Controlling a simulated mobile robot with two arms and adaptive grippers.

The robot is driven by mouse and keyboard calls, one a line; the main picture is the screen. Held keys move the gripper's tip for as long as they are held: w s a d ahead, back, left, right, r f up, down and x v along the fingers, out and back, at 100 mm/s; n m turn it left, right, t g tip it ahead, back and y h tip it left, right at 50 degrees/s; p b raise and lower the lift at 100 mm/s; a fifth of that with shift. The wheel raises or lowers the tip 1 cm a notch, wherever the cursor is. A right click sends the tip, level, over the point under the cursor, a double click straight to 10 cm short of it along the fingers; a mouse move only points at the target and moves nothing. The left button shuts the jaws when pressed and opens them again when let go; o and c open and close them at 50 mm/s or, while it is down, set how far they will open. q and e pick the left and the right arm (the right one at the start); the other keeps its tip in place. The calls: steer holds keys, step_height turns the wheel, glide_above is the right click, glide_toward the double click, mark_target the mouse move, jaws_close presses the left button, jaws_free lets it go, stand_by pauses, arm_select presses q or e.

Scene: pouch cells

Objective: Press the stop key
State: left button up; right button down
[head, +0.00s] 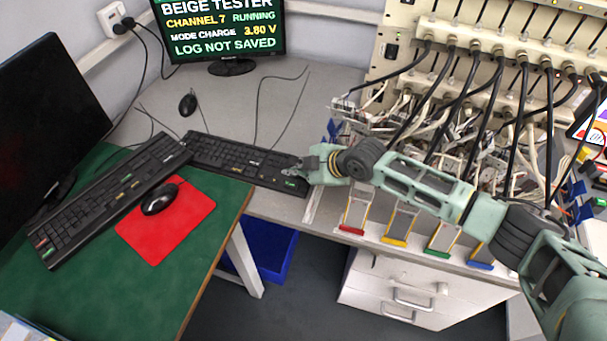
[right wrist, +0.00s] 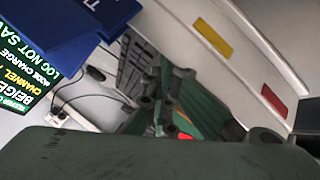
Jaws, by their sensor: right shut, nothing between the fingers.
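A black keyboard (head: 235,160) lies on the grey bench below the beige tester screen (head: 222,30). The screen reads channel 7 running, mode charge, 3.80 V, log not saved. My right gripper (head: 303,168) is shut and empty, with its tip over the right end of this keyboard. A green-marked key shows just below the tip; whether the tip touches any key I cannot tell. The keyboard also shows in the right wrist view (right wrist: 132,65). A second black keyboard (head: 100,200) lies on the green table. No key's lettering is readable, so I cannot tell the stop key.
A red mouse pad (head: 185,235) with a black mouse lies on the green table (head: 205,300). Another mouse (head: 187,104) and loose cables lie on the bench. A rack (head: 500,50) with many black cables stands at the right. Colour-marked holders line the bench's front edge.

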steer(key=shift+w+d+f, duration=0.1)
steer(key=shift+d, duration=0.35)
steer(key=shift+w+r+p, duration=0.1)
steer(key=shift+r+p, duration=0.3)
steer(key=shift+r, duration=0.1)
steer(key=r+p, duration=0.1)
steer(key=r, duration=0.1)
steer(key=r+p, duration=0.1)
steer(key=r, duration=0.1)
steer(key=shift+s+d+p, duration=0.1)
steer(key=shift+s+p, duration=0.15)
steer(key=shift+p, duration=0.1)
steer(key=shift+w+a+r, duration=0.15)
steer(key=shift+a+r, duration=0.15)
steer(key=shift+r, duration=0.1)
